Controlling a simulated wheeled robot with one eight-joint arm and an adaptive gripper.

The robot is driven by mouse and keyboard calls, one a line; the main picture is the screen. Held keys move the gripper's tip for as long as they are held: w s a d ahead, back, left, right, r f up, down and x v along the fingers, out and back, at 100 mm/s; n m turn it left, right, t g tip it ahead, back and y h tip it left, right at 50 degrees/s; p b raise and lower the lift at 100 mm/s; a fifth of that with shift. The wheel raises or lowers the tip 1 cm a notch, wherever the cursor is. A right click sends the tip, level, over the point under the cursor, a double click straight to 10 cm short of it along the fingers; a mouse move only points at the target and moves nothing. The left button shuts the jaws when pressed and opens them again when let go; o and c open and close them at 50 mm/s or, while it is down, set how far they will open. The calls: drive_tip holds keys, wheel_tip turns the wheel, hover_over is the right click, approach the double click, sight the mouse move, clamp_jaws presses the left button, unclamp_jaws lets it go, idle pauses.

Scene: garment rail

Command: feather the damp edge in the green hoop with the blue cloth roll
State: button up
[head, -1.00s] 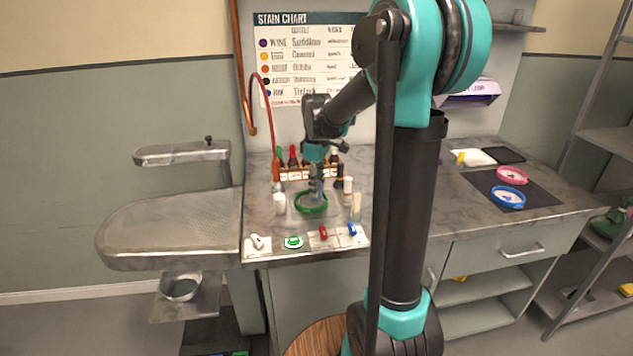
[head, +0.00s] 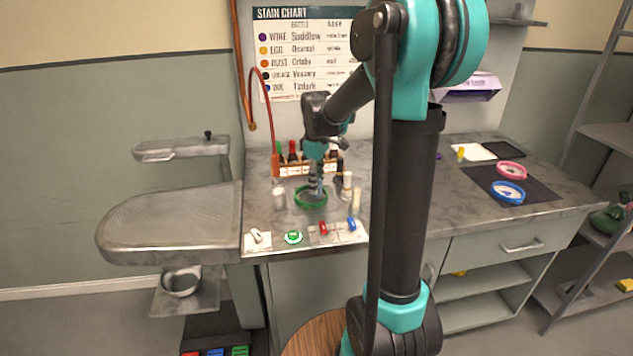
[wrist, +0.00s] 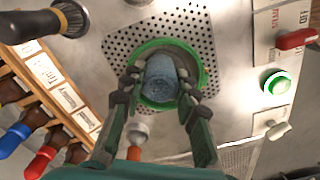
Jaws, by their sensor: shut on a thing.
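The green hoop (head: 311,203) lies on the counter below my gripper; in the wrist view the green hoop (wrist: 196,54) rests on a perforated metal plate. My gripper (head: 314,186) is over the hoop. In the wrist view my gripper (wrist: 160,88) is shut on the blue cloth roll (wrist: 161,80), with one finger on each side. The roll's end appears inside the hoop's ring. The roll hides most of the fabric in the hoop, so I cannot see the damp edge. Whether the roll touches the fabric is unclear.
A wooden rack of bottles (wrist: 62,88) stands behind the hoop. White containers (head: 279,199) flank it. A panel with a green button (head: 293,237) and red and blue switches lies in front. Pink (head: 511,170) and blue (head: 508,192) hoops lie on a dark mat at right.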

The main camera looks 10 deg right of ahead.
drive_tip(key=shift+f, duration=0.3)
drive_tip(key=shift+r, duration=0.1)
drive_tip(key=shift+w+a, duration=0.2)
drive_tip(key=shift+w, duration=0.35)
drive_tip(key=shift+w+a, duration=0.3)
drive_tip(key=shift+a, duration=0.15)
drive_tip(key=shift+f, duration=0.2)
drive_tip(key=shift+a, duration=0.2)
drive_tip(key=shift+a+r, duration=0.1)
drive_tip(key=shift+a, duration=0.35)
